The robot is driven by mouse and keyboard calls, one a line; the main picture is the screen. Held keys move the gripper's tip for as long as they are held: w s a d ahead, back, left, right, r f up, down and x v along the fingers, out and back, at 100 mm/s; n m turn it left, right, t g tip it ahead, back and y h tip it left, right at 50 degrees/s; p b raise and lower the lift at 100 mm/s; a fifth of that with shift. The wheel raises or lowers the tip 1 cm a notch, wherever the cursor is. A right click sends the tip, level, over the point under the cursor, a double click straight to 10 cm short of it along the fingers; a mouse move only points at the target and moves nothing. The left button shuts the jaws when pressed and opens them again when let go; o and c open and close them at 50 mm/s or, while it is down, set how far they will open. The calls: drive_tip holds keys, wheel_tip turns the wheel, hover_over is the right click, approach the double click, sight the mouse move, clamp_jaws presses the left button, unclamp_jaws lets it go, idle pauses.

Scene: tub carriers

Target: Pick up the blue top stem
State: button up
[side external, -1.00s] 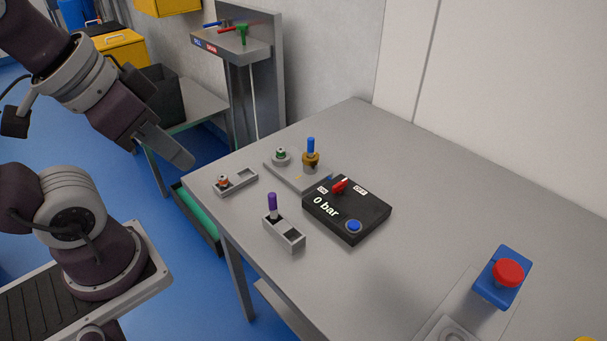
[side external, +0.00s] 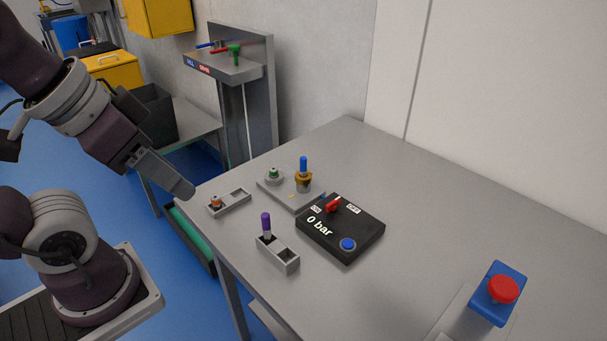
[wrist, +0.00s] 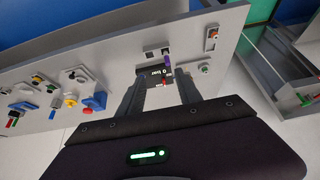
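The blue top stem (side external: 303,165) stands upright in a brass-coloured fitting (side external: 303,182) on a flat grey plate (side external: 281,194) on the table. I cannot pick it out with certainty in the wrist view. My gripper (side external: 186,190) is off the table's left edge, well apart from the stem, at the picture's left. In the wrist view, the two fingers of my gripper (wrist: 160,82) are spread with nothing held between them. The table lies beyond the fingertips.
A black box (side external: 341,228) reading "0 bar" with a red lever stands right of the plate. A purple-topped stem (side external: 266,226) stands in a grey holder in front. Another grey holder (side external: 236,199) is at left. A red-button box (side external: 497,292) is at right. The table's right half is mostly clear.

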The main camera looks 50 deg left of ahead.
drive_tip(key=w+d+f+n+g+h, duration=0.1)
drive_tip(key=w+f+n+g+h, duration=0.1)
drive_tip(key=w+n+h, duration=0.35)
drive_tip(key=w+f+n+g+h, duration=0.2)
drive_tip(key=w+n, duration=0.4)
drive_tip(key=w, duration=0.5)
drive_tip(key=n+t+h, duration=0.3)
drive_tip(key=n+t, duration=0.4)
drive_tip(key=n, duration=0.8)
approach(303, 162)
drive_tip(key=shift+m, duration=0.25)
drive_tip(key=x, duration=0.9)
drive_tip(key=shift+w+a+f, duration=0.25)
drive_tip(key=shift+w+f, duration=0.05)
drive_tip(key=shift+w, duration=0.05)
drive_tip(key=shift+w+d+f, duration=0.15)
drive_tip(key=shift+w+d, duration=0.15)
clamp_jaws()
